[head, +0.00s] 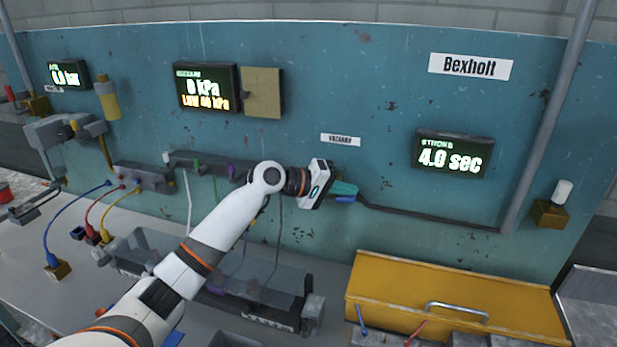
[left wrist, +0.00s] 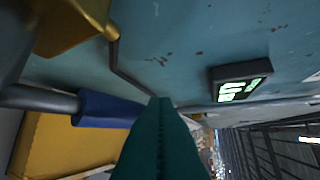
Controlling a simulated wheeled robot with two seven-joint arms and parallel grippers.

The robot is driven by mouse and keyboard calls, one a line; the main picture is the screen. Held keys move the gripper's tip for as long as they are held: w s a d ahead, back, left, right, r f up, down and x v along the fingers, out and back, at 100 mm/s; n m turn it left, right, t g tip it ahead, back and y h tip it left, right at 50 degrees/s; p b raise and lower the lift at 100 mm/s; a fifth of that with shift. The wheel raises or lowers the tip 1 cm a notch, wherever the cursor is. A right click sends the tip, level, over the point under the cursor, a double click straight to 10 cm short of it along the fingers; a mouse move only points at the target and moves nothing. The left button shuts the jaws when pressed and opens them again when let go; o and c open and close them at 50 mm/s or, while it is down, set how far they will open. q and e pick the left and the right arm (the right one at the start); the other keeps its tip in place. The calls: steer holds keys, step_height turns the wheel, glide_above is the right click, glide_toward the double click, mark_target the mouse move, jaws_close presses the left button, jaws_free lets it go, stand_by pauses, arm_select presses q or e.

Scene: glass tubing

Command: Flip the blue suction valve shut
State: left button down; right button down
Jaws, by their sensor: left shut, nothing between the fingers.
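The blue suction valve handle shows as a blue sleeve on a grey rod in the left wrist view (left wrist: 108,108). In the head view only a small blue strip of the handle (head: 346,199) shows, just under my left fingers. A brass-coloured body (left wrist: 75,25) is above the handle in the wrist view. My left gripper (head: 345,188) has teal fingers, shut and empty, in front of the blue panel below the vacuum label. In the wrist view its fingers (left wrist: 160,105) lie right beside the handle's end; I cannot tell whether they touch. The gripper hides most of the valve.
A yellow box with a metal handle (head: 455,295) stands below right. A dark pipe (head: 420,215) runs right along the panel (head: 330,80). A pressure display (head: 207,88) reads 0 kPa; another display (head: 452,154) reads 4.0 sec. A clear-walled tray (head: 262,290) is below my left arm.

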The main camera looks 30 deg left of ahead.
arm_select(q)
steer(key=shift+f, duration=0.25)
steer(key=shift+w+d+f, duration=0.1)
steer(key=shift+d, duration=0.1)
stand_by(0.4)
